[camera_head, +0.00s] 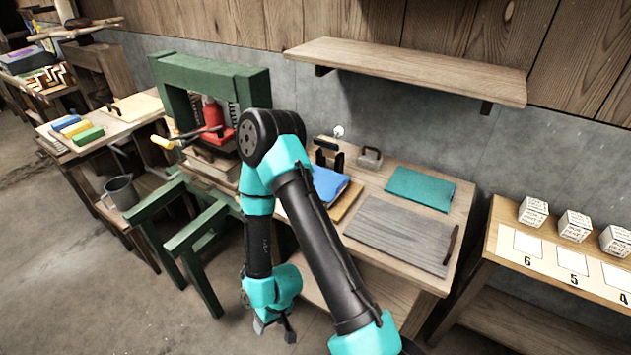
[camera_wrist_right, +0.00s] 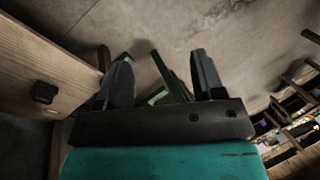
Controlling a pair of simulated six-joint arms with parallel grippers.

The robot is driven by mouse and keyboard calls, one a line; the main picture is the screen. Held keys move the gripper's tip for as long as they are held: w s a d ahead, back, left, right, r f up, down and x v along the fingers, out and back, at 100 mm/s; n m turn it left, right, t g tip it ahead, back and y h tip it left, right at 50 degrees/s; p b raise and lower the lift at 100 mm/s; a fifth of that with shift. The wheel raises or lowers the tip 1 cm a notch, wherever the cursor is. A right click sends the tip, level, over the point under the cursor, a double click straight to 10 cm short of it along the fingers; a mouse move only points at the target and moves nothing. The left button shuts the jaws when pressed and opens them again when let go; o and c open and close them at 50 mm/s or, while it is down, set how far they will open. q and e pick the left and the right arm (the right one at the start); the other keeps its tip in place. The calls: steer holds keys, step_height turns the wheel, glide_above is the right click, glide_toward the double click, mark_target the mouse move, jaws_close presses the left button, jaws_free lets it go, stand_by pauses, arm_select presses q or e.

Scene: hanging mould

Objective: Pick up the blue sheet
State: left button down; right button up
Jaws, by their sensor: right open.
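The blue sheet (camera_head: 331,182) lies on a stack on the wooden workbench, partly hidden behind my right arm. My right gripper (camera_head: 273,328) hangs low in front of the bench, over the floor, well below and apart from the blue sheet. In the right wrist view its two fingers (camera_wrist_right: 161,75) stand apart with nothing between them, and the blue sheet does not show there. My left gripper is not in view.
A teal slab (camera_head: 418,188) and a grey board (camera_head: 402,233) lie on the bench. A green press (camera_head: 212,75) stands at the left, with green legs near my arm. A shelf (camera_head: 410,72) hangs above. A side table (camera_head: 570,263) holds white cubes at the right.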

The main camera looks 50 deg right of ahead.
steer(key=shift+c, duration=0.3)
steer(key=c, duration=0.4)
steer(key=shift+c, duration=0.2)
steer(key=shift+w, duration=0.1)
